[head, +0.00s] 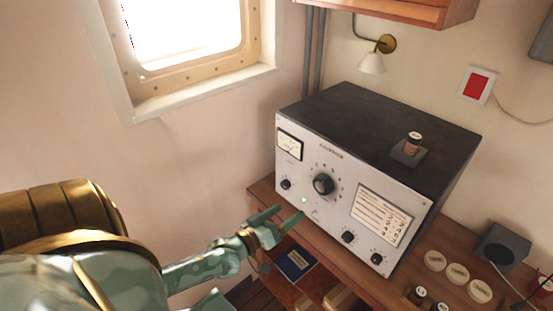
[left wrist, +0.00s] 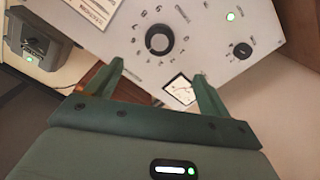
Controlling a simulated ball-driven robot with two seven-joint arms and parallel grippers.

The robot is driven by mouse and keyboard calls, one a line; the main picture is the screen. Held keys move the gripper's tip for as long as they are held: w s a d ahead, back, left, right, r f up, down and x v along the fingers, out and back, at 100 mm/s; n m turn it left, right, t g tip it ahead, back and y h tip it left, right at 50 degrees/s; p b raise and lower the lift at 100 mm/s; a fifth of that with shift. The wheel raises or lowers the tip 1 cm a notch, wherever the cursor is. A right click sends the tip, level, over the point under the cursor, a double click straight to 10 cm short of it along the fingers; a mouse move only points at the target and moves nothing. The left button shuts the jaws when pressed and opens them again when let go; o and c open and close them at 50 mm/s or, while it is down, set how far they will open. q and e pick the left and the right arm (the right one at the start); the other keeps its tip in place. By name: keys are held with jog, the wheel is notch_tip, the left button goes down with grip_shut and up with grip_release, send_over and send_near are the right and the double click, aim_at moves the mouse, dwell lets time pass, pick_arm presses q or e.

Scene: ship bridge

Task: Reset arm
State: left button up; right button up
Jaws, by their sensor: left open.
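My left arm reaches in from the left in the head view. Its green gripper (head: 290,213) is open and empty, in front of the lower left of the grey radio set's front panel (head: 325,205). In the left wrist view the two fingers of the gripper (left wrist: 158,70) stand apart with nothing between them. Beyond them is the panel with a large black knob (left wrist: 159,39), a smaller knob (left wrist: 242,50) and a lit green lamp (left wrist: 231,16). I cannot tell whether a fingertip touches the panel. My right gripper is not in view.
The radio stands on a wooden desk (head: 440,262). A small brown cylinder (head: 413,142) stands on a dark pad on its top. Several pale discs (head: 457,274) and a dark box (head: 502,246) lie to the right. A blue book (head: 295,263) lies below the gripper. A window is at upper left.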

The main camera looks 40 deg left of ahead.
pick_arm(q)
jog(key=s, duration=0.2)
jog(key=shift+s+a, duration=0.1)
jog(key=shift+s, duration=0.2)
dwell(0.3)
jog(key=s+a+f+m+g+y+b, duration=0.1)
jog(key=s+f+m+g+b, duration=0.4)
jog(key=f, duration=1.2)
jog(key=s+a+f+m+g+y+b, duration=0.15)
jog(key=s+f+g, duration=0.35)
jog(key=s+f, duration=0.8)
jog(key=s+d+f+g+b, duration=0.2)
jog(key=s+d+f+b, duration=0.2)
jog(key=f, duration=0.6)
jog(key=s+d+f+m+g+b, duration=0.1)
jog(key=s+d+f+g+b, duration=0.1)
jog(key=s+d+f+b, duration=0.2)
jog(key=s+d+f+m+g+b, duration=0.1)
jog(key=s+d+f+g+b, duration=0.2)
jog(key=s+f+b, duration=0.4)
jog(key=s+d+f+h, duration=0.1)
jog(key=s+f, duration=0.2)
jog(key=f, duration=0.6)
jog(key=shift+f, duration=0.2)
